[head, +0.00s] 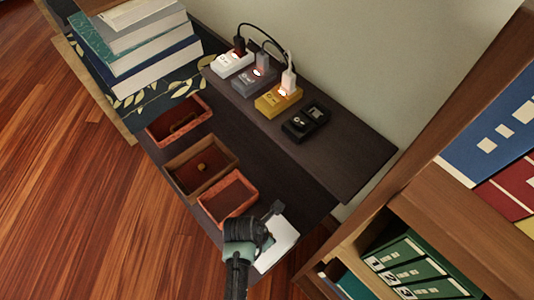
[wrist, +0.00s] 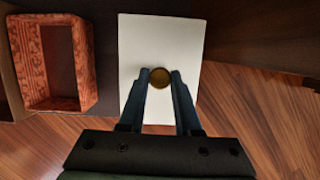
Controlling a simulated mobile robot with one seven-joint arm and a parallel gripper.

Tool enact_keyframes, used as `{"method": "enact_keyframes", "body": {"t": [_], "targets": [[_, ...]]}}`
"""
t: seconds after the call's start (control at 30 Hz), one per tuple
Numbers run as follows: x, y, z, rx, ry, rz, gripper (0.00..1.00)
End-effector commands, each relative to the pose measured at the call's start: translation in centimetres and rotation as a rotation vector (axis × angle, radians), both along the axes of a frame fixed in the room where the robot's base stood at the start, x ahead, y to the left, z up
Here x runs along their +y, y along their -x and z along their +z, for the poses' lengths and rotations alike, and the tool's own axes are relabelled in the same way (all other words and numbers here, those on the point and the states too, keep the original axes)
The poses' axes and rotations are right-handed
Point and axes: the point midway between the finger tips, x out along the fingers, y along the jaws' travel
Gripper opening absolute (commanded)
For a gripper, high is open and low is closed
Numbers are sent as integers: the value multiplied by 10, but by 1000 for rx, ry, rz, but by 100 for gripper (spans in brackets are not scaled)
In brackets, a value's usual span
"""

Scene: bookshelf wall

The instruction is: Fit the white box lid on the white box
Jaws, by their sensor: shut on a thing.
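The white box lid (wrist: 158,38) is a flat white rectangle with a round gold knob (wrist: 160,78) in the wrist view. My gripper (wrist: 160,74) has its two fingers on either side of the knob and is shut on it. In the head view the white lid (head: 284,236) shows beside my gripper (head: 267,240), at the near end of the dark shelf, partly covered by my gripper. I cannot make out the white box apart from the lid; it may be hidden beneath it. I cannot tell whether the lid touches anything below.
A red open box (head: 228,196) stands next to the white lid. Power adapters (head: 278,100) sit on the raised ledge. Stacked books (head: 140,45) are at far left; a bookcase (head: 440,215) is at right.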

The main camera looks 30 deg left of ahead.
Motion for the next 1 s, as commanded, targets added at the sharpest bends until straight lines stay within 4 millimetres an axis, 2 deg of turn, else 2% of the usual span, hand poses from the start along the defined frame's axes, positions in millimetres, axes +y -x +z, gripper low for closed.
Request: {"method": "enact_keyframes", "body": {"t": [0.57, 1.0], "targets": [[0, -1, 0, -1, 0, 4, 0], [0, -1, -10, -1, 0, 4, 0]]}}
